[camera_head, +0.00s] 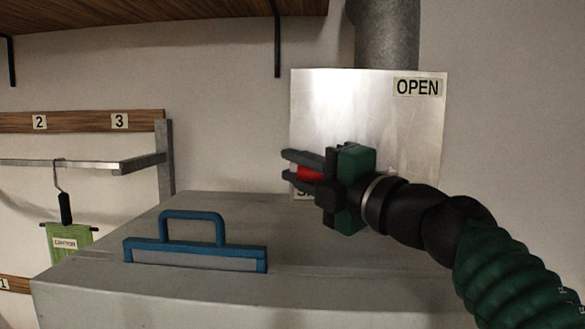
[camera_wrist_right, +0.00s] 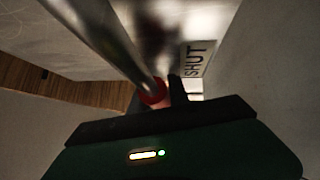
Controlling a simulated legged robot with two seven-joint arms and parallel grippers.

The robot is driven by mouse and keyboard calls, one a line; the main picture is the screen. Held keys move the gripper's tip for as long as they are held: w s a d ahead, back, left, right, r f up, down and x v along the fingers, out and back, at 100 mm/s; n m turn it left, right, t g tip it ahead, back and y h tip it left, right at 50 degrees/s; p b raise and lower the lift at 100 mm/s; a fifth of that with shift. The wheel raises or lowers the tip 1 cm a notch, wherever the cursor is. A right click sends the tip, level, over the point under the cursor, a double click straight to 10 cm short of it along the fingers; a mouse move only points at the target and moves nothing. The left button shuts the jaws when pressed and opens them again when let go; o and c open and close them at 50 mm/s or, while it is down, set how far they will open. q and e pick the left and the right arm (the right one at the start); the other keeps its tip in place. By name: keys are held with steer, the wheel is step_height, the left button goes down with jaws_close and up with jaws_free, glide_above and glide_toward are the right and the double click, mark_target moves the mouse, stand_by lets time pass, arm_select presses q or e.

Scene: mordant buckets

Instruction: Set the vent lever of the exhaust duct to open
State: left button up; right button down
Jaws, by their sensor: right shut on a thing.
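The vent plate (camera_head: 340,105) is a shiny metal panel on the wall below the grey duct (camera_head: 388,35). The OPEN label (camera_head: 417,87) is at its top right. My right gripper (camera_head: 293,170) is in front of the plate's lower left and is shut on the lever's red grip (camera_head: 311,174), which shows between its fingers. In the right wrist view the red grip (camera_wrist_right: 152,93) is at the end of a metal lever rod (camera_wrist_right: 105,35). The SHUT label (camera_wrist_right: 198,58) is close beside it. In the head view my gripper mostly hides that label. My left gripper is not in view.
A grey box-like bench (camera_head: 190,300) stands below the plate, with a blue-handled tool (camera_head: 195,250) on top. A wooden shelf (camera_head: 150,15) is above.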

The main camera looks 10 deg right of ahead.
steer(key=shift+d+r+m+t+b, duration=0.25)
steer(key=shift+d+m+t+b, duration=0.05)
steer(key=shift+m, duration=0.1)
step_height(320, 180, up, 7)
steer(key=d+m+t+h+b, duration=0.2)
steer(key=m+t+b, duration=0.3)
steer(key=m, duration=0.2)
steer(key=shift+s+d+f, duration=0.15)
steer(key=shift+s+d, duration=0.05)
stand_by(0.5)
